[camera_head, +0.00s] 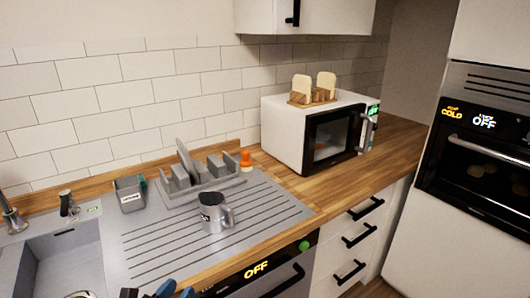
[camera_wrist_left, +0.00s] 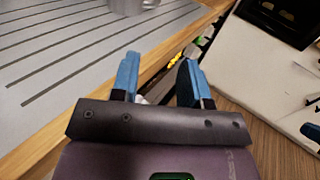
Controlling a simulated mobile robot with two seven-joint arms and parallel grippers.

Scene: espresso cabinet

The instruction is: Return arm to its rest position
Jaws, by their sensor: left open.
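A dish rack (camera_head: 200,182) stands behind the cup, with a white microwave (camera_head: 285,135) to the right carrying toast in a wooden holder (camera_head: 312,97). A sink (camera_head: 60,262) is at left. A dishwasher (camera_head: 262,280) is below the counter, and an oven (camera_head: 480,150) is at right.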

